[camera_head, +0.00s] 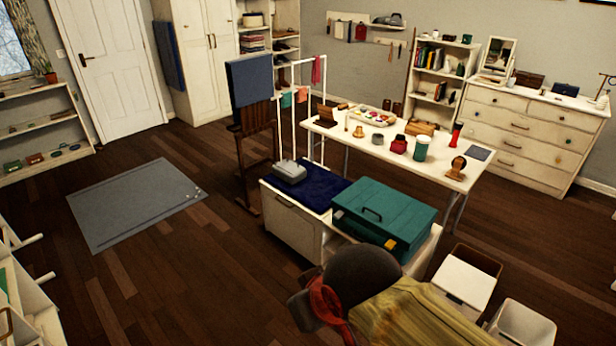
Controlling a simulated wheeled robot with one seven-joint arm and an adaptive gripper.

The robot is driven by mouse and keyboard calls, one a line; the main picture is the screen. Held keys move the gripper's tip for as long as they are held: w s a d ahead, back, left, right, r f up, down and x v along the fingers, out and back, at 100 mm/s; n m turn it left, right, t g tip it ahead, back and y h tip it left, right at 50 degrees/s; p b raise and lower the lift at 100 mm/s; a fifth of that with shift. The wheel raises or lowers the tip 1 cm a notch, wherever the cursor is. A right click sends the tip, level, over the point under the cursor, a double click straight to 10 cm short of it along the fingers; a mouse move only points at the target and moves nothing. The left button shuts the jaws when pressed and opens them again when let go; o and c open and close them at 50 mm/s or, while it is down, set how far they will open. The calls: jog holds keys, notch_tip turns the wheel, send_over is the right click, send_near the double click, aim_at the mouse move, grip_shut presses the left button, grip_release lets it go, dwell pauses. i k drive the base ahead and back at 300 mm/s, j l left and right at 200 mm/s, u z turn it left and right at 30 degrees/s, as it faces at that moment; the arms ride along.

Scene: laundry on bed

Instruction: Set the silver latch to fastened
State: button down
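A closed teal case (385,215) with a dark handle on its lid lies on the low white cabinet in the middle. A small yellowish spot (390,244) shows on its front face. I cannot make out a silver latch there or elsewhere, nor whether one is fastened. What looks like my gripper (318,304), dark and red, is at the bottom centre, in front of the cabinet. My arm's dark rounded part and yellowish link are beside it and hide part of the case's front and the cabinet. The fingertips are not clear, so open or shut cannot be told.
A dark blue cloth (304,187) with a grey device (289,171) lies left of the case. Behind is a white table (455,152) with jars and small items. The floor around the grey mat (130,205) is clear.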

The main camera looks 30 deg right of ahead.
aim_at(339, 214)
jog(key=i+z, duration=0.2)
jog(key=i, duration=0.3)
jog(key=i+z, duration=0.25)
jog(key=i, duration=0.3)
jog(key=i+j+z, duration=0.2)
jog(key=i, duration=0.35)
jog(key=i+j+z, duration=0.2)
jog(key=i, duration=0.3)
jog(key=l, duration=0.15)
